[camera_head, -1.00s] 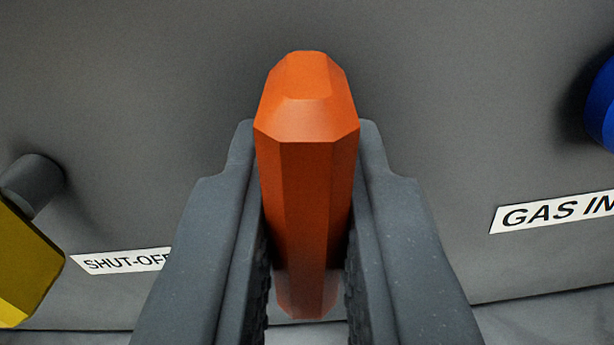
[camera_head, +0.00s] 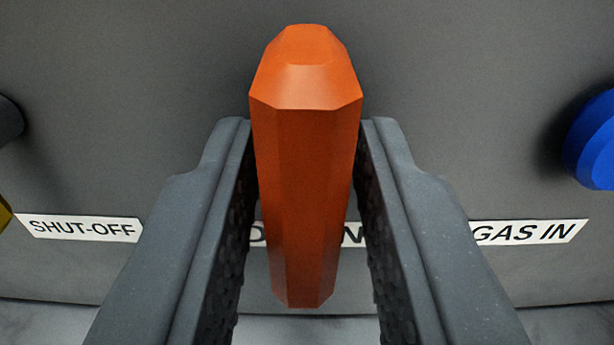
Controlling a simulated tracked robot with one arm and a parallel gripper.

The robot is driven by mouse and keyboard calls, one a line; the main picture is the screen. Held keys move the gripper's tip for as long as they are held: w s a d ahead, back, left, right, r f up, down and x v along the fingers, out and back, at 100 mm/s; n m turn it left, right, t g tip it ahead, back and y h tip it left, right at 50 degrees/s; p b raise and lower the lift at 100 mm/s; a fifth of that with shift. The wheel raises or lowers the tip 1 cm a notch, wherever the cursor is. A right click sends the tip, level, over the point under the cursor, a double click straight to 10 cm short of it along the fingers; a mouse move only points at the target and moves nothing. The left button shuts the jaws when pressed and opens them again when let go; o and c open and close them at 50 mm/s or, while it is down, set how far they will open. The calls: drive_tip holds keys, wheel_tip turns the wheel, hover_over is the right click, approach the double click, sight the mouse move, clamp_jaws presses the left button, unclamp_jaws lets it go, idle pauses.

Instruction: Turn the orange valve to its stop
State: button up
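The orange valve handle (camera_head: 305,170) is a long faceted bar in the middle of the view, upright in the picture, roughly square to the row of labels. My gripper (camera_head: 306,130) has one finger on each side of it. The fingers are open, with dark gaps between the ribbed pads and the lower part of the handle. Near the fingertips the gaps are very thin, and I cannot tell whether either finger still touches there. The handle hides most of the label behind it and its mount on the panel.
The grey panel (camera_head: 440,60) fills the background. A blue knob (camera_head: 592,145) is at the right above the "GAS IN" label (camera_head: 530,232). A yellow part (camera_head: 4,214) and dark stem (camera_head: 8,120) are at the left edge, beside the "SHUT-OFF" label (camera_head: 85,228).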

drive_tip(key=shift+o, duration=0.5)
drive_tip(key=shift+r, duration=0.1)
drive_tip(key=shift+s, duration=0.1)
drive_tip(key=shift+s+r, duration=0.15)
drive_tip(key=shift+s, duration=0.35)
drive_tip(key=s+p, duration=0.1)
drive_tip(key=s, duration=0.5)
drive_tip(key=shift+s+f, duration=0.15)
drive_tip(key=shift+f, duration=0.05)
